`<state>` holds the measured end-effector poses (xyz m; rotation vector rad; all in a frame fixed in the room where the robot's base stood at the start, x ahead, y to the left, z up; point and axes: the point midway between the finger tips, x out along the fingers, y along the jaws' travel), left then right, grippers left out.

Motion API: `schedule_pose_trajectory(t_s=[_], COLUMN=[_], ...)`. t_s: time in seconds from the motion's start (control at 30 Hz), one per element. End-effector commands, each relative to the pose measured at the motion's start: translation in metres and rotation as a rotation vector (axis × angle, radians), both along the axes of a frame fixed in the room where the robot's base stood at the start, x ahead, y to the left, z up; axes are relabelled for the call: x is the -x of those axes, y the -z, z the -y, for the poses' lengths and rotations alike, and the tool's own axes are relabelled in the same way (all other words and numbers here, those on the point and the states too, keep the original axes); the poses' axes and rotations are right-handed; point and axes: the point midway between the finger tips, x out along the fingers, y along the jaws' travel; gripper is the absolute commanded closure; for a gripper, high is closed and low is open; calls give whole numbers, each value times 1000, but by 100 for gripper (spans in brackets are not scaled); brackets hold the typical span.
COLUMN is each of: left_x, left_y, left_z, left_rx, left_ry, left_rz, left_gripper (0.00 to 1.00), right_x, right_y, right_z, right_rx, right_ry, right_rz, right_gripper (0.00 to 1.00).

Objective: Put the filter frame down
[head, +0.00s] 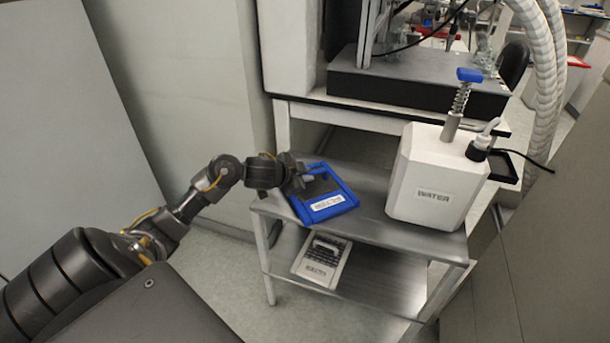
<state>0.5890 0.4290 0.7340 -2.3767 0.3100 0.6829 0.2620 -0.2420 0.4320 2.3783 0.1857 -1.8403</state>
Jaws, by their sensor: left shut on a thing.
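The filter frame (328,206) is a blue rectangular frame with a dark grey inside and a white label on its near side. It lies flat at, or just above, the left end of the metal cart's top shelf (372,222); I cannot tell whether it rests fully on it. My left gripper (297,178) comes in from the left and is shut on the frame's left edge. The fingertips are partly hidden against the dark frame. My right gripper is not in view.
A white container labelled WATER (432,180) stands on the shelf's right part. A labelled grey-white item (321,260) lies on the lower shelf. A bench with a dark block (415,85) stands behind. Large hoses (543,90) hang at right. A narrow shelf strip separates frame and container.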

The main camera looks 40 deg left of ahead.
Motion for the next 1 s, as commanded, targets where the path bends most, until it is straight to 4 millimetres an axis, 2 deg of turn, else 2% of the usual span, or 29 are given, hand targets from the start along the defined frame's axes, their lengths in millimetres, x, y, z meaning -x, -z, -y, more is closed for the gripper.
schedule_pose_trajectory(t_s=[0.03,0.07,0.2,0.57,0.67,1.0], left_x=[0,0,0,2,13,73], left_y=[2,2,2,-3,-11,-50], left_z=[0,0,0,0,-1,-4], left_rx=[1,0,0,-2,-3,-4], left_ry=[-1,0,1,1,1,3], left_rz=[0,0,-1,-1,-2,-3], left_gripper=[100,83,65,65,65,65], right_x=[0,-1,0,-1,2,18], right_y=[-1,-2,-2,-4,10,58], right_z=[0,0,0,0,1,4], right_rx=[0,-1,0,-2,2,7], right_ry=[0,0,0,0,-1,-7], right_rz=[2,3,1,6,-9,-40], right_gripper=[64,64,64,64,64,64])
